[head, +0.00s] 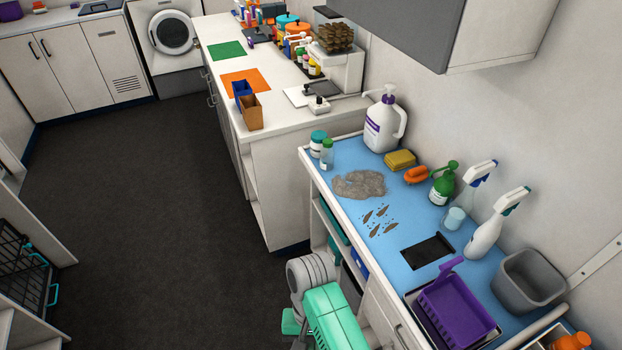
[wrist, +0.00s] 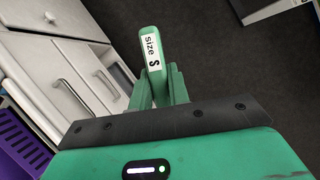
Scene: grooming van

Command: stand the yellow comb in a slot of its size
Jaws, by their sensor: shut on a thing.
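In the wrist view my gripper (wrist: 160,88) is shut on a green piece (wrist: 150,44) with a rounded end and a white label reading "Size S". The piece sticks out beyond the fingertips, over the dark floor. It looks green, not yellow, and no comb teeth show, so I cannot tell whether it is the comb. I make out no yellow comb elsewhere. At the far end of the white counter (head: 262,112) in the head view stand small coloured upright items, too small to tell whether slots are among them. The fingers are not clear in the head view.
The blue worktop (head: 345,150) holds a purple basket (head: 455,310), a grey bin (head: 527,280), spray bottles (head: 487,235), a large pump jug (head: 385,125) and grey fur (head: 358,185). The dark floor (head: 140,190) is open.

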